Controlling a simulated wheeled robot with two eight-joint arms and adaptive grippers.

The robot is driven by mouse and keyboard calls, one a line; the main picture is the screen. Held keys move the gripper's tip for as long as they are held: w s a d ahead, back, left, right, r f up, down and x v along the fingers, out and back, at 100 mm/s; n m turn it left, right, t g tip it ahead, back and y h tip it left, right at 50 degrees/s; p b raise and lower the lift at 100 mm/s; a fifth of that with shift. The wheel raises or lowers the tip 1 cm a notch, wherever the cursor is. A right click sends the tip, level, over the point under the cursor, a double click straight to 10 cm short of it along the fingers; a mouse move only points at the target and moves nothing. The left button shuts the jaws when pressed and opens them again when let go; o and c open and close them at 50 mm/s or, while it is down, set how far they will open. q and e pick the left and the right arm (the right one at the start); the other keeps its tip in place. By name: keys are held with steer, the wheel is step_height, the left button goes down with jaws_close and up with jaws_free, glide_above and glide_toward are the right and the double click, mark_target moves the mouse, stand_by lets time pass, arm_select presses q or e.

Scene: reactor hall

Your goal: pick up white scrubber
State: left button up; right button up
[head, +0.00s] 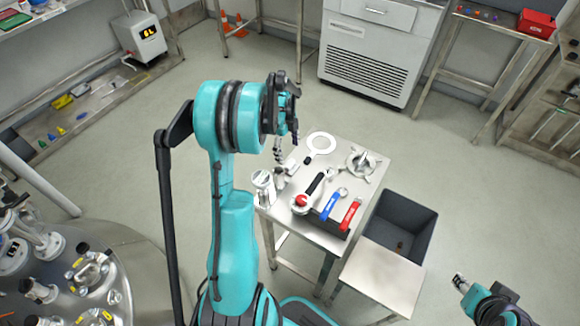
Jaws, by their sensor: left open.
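A small table (318,232) stands in the middle of the head view with several items on it. A white cylinder with a round top (262,181) stands at its left edge, partly beside my left arm; it may be the white scrubber, but I cannot tell for sure.
A red-and-blue-handled tool group (340,205) and a grey metal fitting (364,161) share the tabletop. A dark open bin (418,215) stands to its right. A round metal vessel (135,262) is at lower left. The floor behind the table is clear.

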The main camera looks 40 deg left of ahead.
mark_target(290, 163)
arm_select(q)
steer(key=f+b, duration=0.1)
steer(key=f, duration=0.1)
steer(key=f+b, duration=0.1)
steer(key=f, duration=0.2)
steer(key=d+f, duration=0.1)
steer(key=f, duration=0.1)
steer(key=shift+w+f+b, duration=0.1)
steer(key=shift+f+b, duration=0.05)
steer(key=shift+b, duration=0.25)
steer(key=shift+c, duration=1.3)
steer(key=c, duration=0.9)
